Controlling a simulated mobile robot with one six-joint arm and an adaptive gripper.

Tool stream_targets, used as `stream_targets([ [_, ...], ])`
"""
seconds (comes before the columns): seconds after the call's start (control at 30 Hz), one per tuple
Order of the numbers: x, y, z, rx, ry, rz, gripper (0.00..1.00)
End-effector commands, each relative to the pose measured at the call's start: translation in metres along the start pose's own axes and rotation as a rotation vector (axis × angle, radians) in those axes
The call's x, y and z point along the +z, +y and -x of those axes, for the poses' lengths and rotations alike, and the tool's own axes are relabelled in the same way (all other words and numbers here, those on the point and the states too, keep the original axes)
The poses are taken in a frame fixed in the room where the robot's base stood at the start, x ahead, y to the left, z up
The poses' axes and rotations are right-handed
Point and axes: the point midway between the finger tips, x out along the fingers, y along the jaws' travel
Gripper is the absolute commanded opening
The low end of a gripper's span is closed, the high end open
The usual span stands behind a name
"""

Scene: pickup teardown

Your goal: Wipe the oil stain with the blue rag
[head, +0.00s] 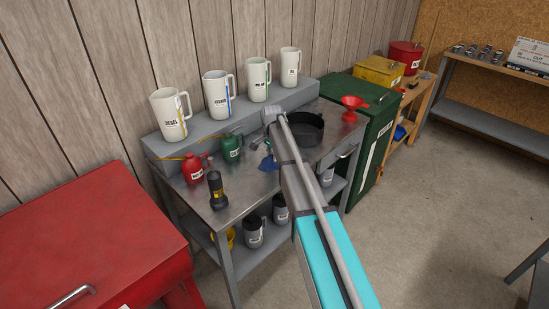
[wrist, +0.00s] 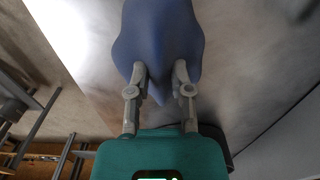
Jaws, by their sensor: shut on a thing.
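The blue rag (wrist: 160,35) is pinched between the two grey fingers of my gripper (wrist: 159,74) in the wrist view. It spreads out beyond the fingertips, over the bare metal bench top (wrist: 235,50). In the head view a small part of the blue rag (head: 268,163) shows at the middle of the metal workbench (head: 242,185), just left of my arm. I cannot tell whether the rag touches the surface. I cannot make out the oil stain in either view; my arm and the rag cover part of the bench.
A black pan (head: 306,130) stands right of my arm. A green can (head: 231,147), a red can (head: 192,168) and a black flashlight (head: 216,190) stand to the left. White jugs (head: 217,95) line the raised back shelf. A red funnel (head: 354,104) is at the right.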

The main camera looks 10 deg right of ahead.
Motion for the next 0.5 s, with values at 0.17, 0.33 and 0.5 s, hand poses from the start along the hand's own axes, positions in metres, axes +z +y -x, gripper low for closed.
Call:
stream_targets([
  [0.17,0.0001,0.0003,0.0001,0.000,0.000,0.000,0.00],
  [0.33,-0.0001,-0.0006,0.0001,0.001,0.000,0.000,0.00],
  [0.5,-0.0006,-0.0075,-0.0005,0.001,0.000,0.000,0.00],
])
